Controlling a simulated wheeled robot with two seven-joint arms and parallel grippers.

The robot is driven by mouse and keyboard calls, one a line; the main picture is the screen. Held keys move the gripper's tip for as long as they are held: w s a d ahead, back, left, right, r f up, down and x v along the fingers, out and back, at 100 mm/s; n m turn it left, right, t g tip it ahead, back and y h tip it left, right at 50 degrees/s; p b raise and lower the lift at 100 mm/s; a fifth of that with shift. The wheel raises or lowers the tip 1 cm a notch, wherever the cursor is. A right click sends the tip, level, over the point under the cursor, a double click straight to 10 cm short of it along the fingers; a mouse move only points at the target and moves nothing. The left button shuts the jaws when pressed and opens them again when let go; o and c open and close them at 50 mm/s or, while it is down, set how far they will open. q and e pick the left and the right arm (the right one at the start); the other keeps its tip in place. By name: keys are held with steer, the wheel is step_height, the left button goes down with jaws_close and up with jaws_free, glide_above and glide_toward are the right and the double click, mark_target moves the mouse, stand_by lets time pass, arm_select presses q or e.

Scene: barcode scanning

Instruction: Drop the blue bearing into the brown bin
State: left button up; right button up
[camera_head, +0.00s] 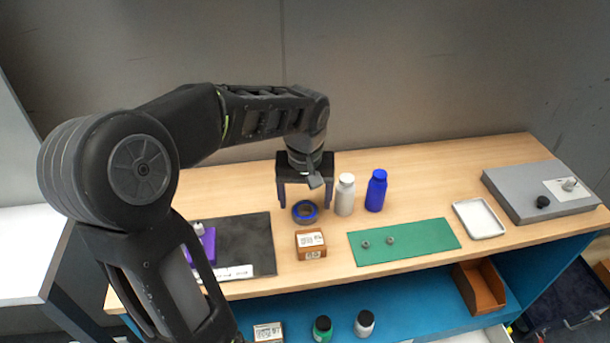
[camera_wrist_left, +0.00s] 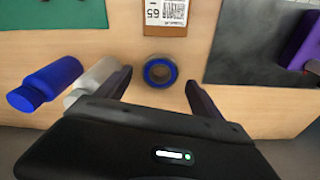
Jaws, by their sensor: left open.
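The blue bearing (camera_head: 305,211) is a blue ring with a dark rim, lying flat on the wooden table. It also shows in the left wrist view (camera_wrist_left: 160,71), just beyond and between the fingertips. My left gripper (camera_head: 304,204) is open and empty, pointing down with its fingers either side of the bearing; I cannot tell their exact height above the table. The gripper shows in the wrist view too (camera_wrist_left: 157,78). The brown bin (camera_head: 479,287) stands on the lower blue shelf at the right, its top open. My right gripper is not in view.
A white bottle (camera_head: 345,195) and a blue bottle (camera_head: 376,190) stand close right of the gripper. A small brown box (camera_head: 310,243) with a label is in front of the bearing. A green mat (camera_head: 423,243), white tray (camera_head: 479,219) and grey box (camera_head: 524,199) lie rightward.

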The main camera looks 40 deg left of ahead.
mark_target(305, 216)
arm_select(q)
step_height(305, 216, up, 9)
steer(key=shift+s+d+r, duration=0.15)
steer(key=shift+s+d, duration=0.25)
stand_by(0.4)
